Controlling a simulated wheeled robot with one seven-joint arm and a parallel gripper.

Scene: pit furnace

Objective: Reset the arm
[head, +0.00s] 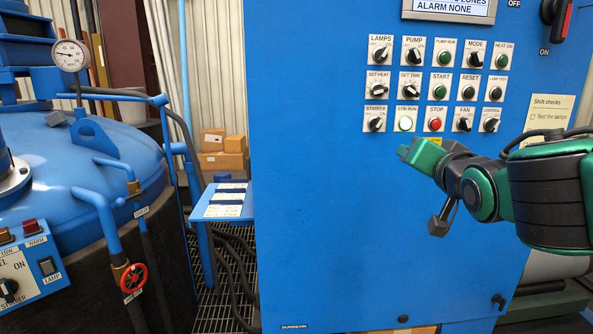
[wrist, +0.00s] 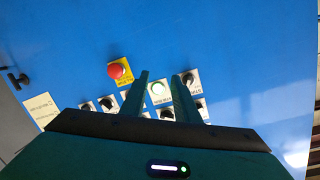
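My gripper (head: 408,148) is in front of the blue control cabinet (head: 330,220), just below the bottom row of controls. In the wrist view its two fingers (wrist: 162,76) stand apart with nothing between them that I can see held. A lit white button (wrist: 157,88) shows behind the gap between the fingers. A red mushroom button (wrist: 117,71) on a yellow plate shows left of the fingers. My arm reaches in from the right in the head view, bent. I cannot tell how far the fingertips are from the panel.
The panel carries rows of knobs and buttons, including a red STOP button (head: 435,124). A paper note (head: 551,115) hangs at right. A small blue shelf (head: 224,203) juts out left of the cabinet. A blue furnace lid (head: 70,165) and red valve wheel (head: 133,278) stand at left.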

